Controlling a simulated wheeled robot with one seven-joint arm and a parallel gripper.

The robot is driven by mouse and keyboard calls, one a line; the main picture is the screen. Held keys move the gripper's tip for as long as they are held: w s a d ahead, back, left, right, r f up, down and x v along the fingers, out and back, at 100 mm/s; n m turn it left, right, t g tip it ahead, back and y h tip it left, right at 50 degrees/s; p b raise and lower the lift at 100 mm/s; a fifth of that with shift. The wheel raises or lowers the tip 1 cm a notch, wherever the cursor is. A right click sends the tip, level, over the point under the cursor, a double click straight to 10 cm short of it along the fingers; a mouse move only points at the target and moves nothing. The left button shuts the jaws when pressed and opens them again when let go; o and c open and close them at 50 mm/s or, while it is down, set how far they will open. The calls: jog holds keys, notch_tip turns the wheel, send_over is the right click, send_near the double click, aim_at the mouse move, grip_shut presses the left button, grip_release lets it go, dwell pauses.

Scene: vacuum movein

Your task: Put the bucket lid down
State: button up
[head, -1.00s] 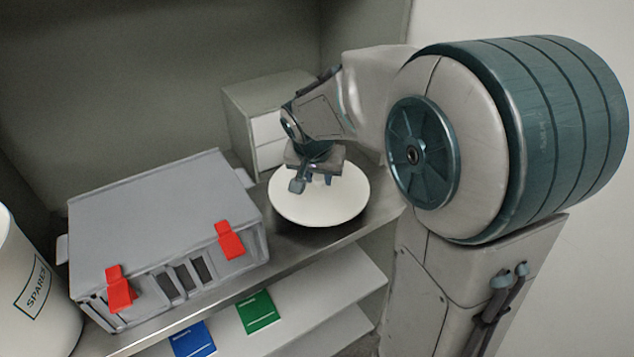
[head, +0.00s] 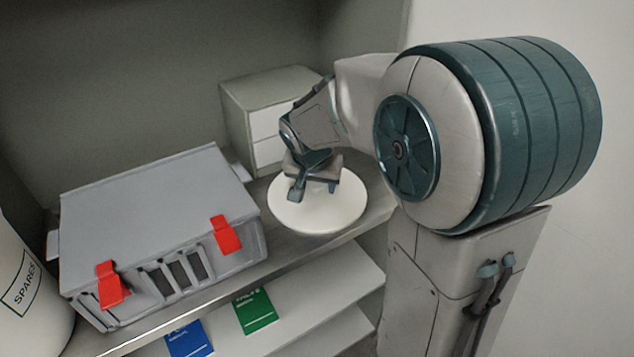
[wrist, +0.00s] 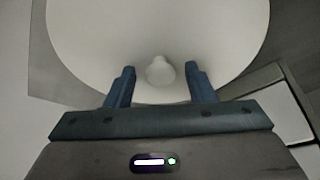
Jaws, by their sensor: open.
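The bucket lid (head: 335,213) is a round white disc lying on the grey metal shelf top, to the right of the grey case. In the wrist view the lid (wrist: 100,40) fills most of the upper picture, with a small round white knob (wrist: 160,70). My gripper (head: 316,190) is over the lid, and in the wrist view its two blue fingers (wrist: 160,86) stand apart on either side of the knob with gaps visible. The head view hides the knob behind my gripper.
A grey case (head: 150,225) with red latches stands left of the lid. A white drawer unit (head: 265,110) stands behind it. A white bucket marked SPARES (head: 30,290) is at the far left. Blue (head: 188,340) and green (head: 256,311) booklets lie on the lower shelf.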

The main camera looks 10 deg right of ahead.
jog(key=shift+r, duration=0.25)
jog(key=p+v, duration=0.1)
jog(key=v, duration=1.1)
jog(key=s+d+f+n+g+y, duration=0.1)
jog(key=s+f, duration=0.3)
jog(key=s, duration=0.4)
jog(key=s+d+f+n+y, duration=0.1)
jog(key=s+f+n, duration=0.3)
jog(key=s, duration=0.4)
jog(key=shift+s+g, duration=0.15)
jog(key=shift+g, duration=0.25)
jog(key=shift+d+r, duration=0.1)
jog(key=shift+r, duration=0.05)
